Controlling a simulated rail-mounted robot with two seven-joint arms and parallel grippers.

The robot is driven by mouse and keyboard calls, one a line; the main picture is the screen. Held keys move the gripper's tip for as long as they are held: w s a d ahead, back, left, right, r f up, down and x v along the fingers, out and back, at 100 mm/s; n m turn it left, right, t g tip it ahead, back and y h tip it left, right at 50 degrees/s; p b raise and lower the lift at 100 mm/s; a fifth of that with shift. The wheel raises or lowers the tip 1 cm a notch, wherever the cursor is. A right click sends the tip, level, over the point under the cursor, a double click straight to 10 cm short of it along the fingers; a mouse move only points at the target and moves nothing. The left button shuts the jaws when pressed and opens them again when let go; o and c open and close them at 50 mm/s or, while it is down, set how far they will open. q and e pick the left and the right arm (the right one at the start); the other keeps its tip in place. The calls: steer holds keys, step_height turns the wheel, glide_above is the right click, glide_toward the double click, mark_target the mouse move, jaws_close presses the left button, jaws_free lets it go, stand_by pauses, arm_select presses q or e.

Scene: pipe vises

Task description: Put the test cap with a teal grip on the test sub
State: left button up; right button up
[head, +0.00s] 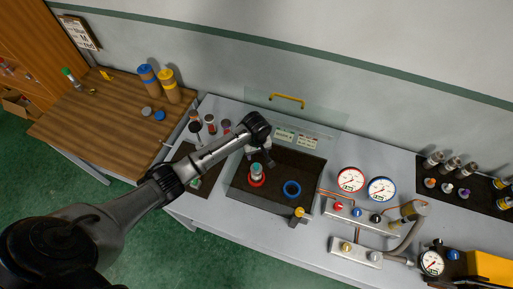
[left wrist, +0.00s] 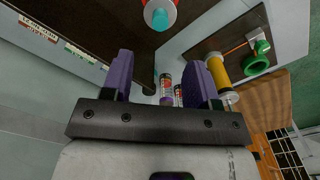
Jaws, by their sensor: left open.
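The test cap's teal grip (head: 256,167) tops a pale cylinder (head: 256,175), apparently the test sub, standing in a red ring (head: 257,183) on the dark mat. I cannot tell how the cap is seated. In the left wrist view the teal grip (left wrist: 159,19) shows at the top edge with red around it. My left gripper (head: 264,158) is just above and beside the teal grip in the head view. Its purple fingers (left wrist: 160,65) are open, with nothing held between them. My right gripper is out of view.
A clear screen (head: 310,108) stands behind. Two gauges (head: 350,180) and piping are on the right. Small cylinders (head: 210,123) stand behind the forearm. A wooden table (head: 105,125) is left.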

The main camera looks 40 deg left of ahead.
arm_select(q)
steer(key=shift+r, duration=1.6)
